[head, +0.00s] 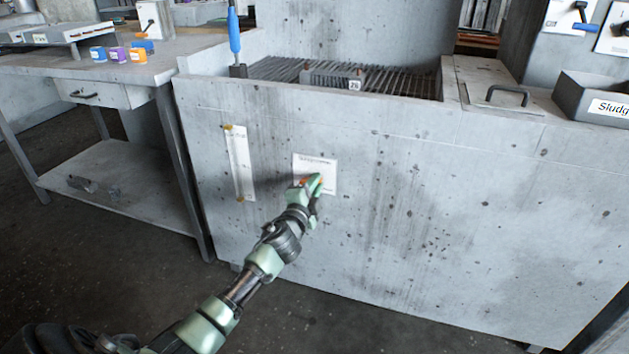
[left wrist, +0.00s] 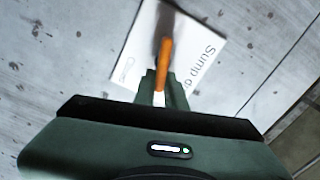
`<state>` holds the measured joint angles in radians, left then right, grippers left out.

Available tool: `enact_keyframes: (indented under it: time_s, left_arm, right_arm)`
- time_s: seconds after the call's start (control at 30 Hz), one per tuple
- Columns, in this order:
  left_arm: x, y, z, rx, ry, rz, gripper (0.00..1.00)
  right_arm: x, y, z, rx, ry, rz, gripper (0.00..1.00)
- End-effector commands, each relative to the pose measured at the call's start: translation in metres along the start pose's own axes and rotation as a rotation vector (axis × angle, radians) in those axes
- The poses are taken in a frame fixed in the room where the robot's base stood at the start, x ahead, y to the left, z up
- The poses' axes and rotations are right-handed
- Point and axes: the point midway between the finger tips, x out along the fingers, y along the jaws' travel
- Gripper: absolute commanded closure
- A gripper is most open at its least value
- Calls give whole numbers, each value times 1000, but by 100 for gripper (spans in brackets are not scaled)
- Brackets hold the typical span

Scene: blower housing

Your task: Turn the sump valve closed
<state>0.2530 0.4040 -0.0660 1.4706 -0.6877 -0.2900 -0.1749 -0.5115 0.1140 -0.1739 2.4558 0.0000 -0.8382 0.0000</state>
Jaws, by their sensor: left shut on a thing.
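The sump valve shows as an orange handle (left wrist: 165,55) in front of a white plate (left wrist: 197,58) in the left wrist view. In the head view the plate (head: 322,165) is on the front of a grey concrete tank (head: 440,220). My left gripper (head: 313,186) is at the plate's lower edge, shut on the valve handle. It covers most of the handle there, with only bits of orange showing. In the left wrist view the handle runs up from between the fingers (left wrist: 161,88). My right gripper is not in view.
A narrow paper strip (head: 240,162) hangs on the tank left of the plate. A blue-handled tool (head: 234,30) stands at the tank's rim near a grate (head: 400,82). A workbench (head: 150,68) with small coloured boxes stands left. The tank front right of the plate is clear.

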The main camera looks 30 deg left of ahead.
Motion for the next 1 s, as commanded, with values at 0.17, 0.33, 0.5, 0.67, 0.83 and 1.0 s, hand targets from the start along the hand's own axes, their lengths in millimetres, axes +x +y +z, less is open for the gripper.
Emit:
enact_keyframes:
  time_s: [0.17,0.33,0.5,0.67,0.83,1.0]
  left_arm:
    - [0,3,-1,135,2,1,100]
    - [0,5,0,232,2,1,100]
    - [0,6,0,293,2,0,100]
    - [0,7,0,322,2,0,100]
    - [0,7,0,332,2,0,100]
    - [0,7,0,333,3,0,100]
  right_arm:
    - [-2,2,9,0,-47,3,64]
    - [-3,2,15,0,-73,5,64]
    - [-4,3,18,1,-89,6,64]
    - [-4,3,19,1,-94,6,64]
    - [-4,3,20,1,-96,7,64]
    - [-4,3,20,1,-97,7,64]
